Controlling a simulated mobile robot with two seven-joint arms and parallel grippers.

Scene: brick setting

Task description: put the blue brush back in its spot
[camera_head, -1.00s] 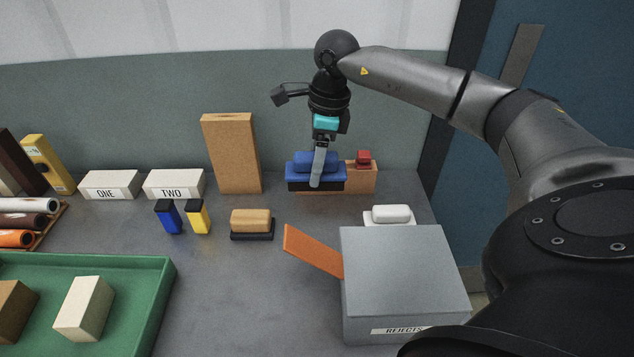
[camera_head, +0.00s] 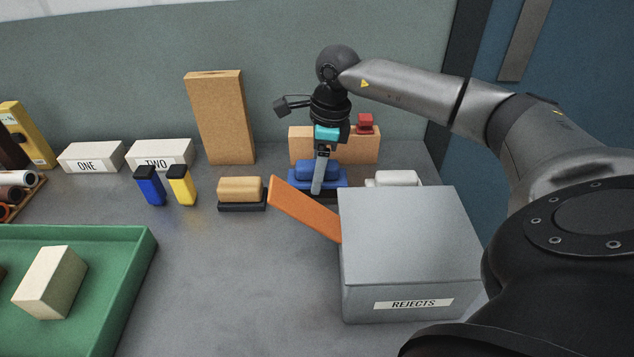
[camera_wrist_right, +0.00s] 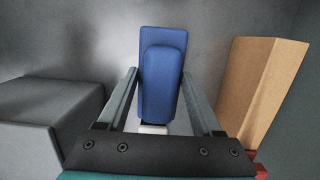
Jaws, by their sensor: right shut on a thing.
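The blue brush (camera_head: 318,170) has a raised handle and a wider blue base. My right gripper (camera_head: 318,187) points down and is shut on it, with one finger in front of the handle. In the right wrist view the blue brush (camera_wrist_right: 162,80) lies lengthwise between the two fingers. It is between the tan brush (camera_head: 241,188) on the left and the white brush (camera_head: 395,178) on the right. I cannot tell whether its underside touches the table. No marking of a spot shows under it. My left gripper is not in view.
A grey REJECTS box (camera_head: 410,240) with an orange ramp (camera_head: 305,208) stands close in front. A cork-coloured block (camera_head: 362,147) with a red piece (camera_head: 365,124) stands behind. A tall tan board (camera_head: 222,118) is at the back. A green tray (camera_head: 130,275) is front left.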

